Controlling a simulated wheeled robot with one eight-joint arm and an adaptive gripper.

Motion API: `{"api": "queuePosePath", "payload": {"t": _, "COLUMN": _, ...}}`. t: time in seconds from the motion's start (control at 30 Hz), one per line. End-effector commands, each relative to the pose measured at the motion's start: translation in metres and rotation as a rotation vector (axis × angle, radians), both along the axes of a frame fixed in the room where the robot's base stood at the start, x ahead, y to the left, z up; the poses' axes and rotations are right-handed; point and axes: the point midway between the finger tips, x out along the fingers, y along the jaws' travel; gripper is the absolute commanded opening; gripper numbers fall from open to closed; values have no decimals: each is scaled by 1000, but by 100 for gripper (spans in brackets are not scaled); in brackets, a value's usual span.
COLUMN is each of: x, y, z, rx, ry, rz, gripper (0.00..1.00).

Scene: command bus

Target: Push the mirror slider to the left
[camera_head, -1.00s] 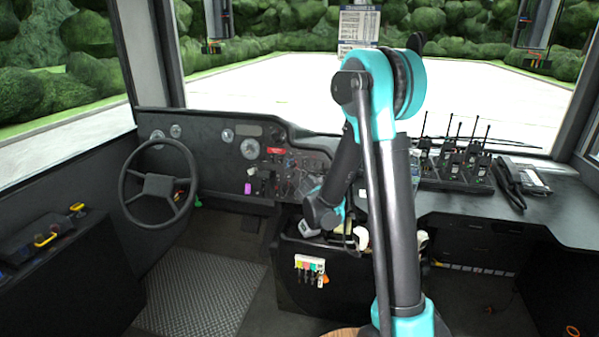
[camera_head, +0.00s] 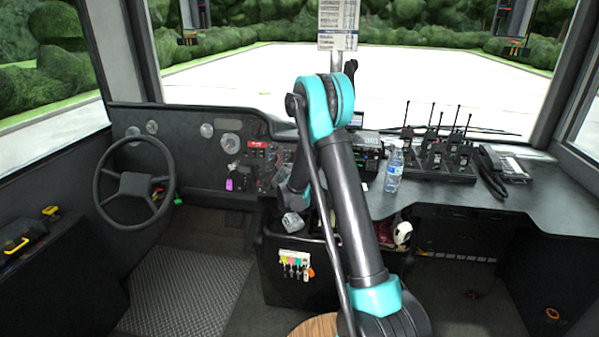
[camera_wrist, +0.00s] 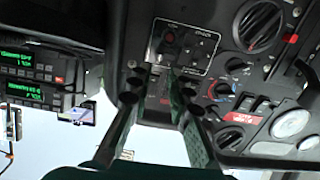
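My gripper (camera_wrist: 158,92) shows in the wrist view with its two dark fingers apart and nothing seen between them. Its fingertips are in front of the dark dashboard, by the lower edge of a white-outlined control panel (camera_wrist: 184,47). That panel has a round knob with a red mark and several small buttons. I cannot make out the mirror slider for certain; small dark controls near the fingertips are partly hidden. Contact cannot be told. In the head view my arm covers part of the dashboard (camera_head: 205,175), and the gripper's fingers cannot be made out there.
In the wrist view, round vents (camera_wrist: 258,24), knobs and a gauge (camera_wrist: 292,123) lie right, and green-lit radios (camera_wrist: 35,80) left. In the head view, a steering wheel (camera_head: 133,183) stands left. A water bottle (camera_head: 394,168), handheld radios (camera_head: 440,155) and a phone (camera_head: 491,170) stand right.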

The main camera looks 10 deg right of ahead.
Motion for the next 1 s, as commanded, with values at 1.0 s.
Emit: {"api": "queuePosePath", "payload": {"t": 1.0, "x": 50, "y": -16, "z": -22, "rx": 0, "ry": 0, "rz": 0, "gripper": 0}}
